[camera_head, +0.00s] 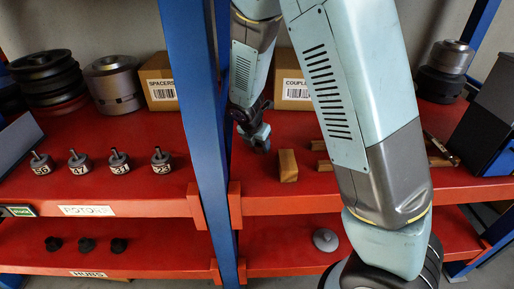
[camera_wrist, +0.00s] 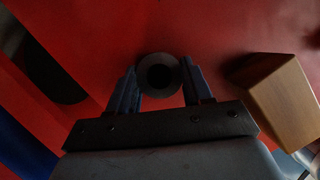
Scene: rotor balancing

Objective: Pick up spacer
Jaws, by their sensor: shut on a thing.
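The spacer (camera_wrist: 144,72) is a grey ring with a dark round hole, seen end-on in the wrist view. It sits between the two fingers of my gripper (camera_wrist: 158,88), which is shut on it. In the head view my gripper (camera_head: 256,136) is over the right bay of the upper red shelf, just right of the blue post. The spacer is small and dark at the fingertips there. I cannot tell whether it touches the shelf.
A wooden block (camera_head: 288,165) stands close to the right of my gripper; it also shows in the wrist view (camera_wrist: 286,102). The blue post (camera_head: 197,100) is close on the left. Boxes marked SPACERS (camera_head: 159,82) and COUPL… (camera_head: 292,92) stand behind.

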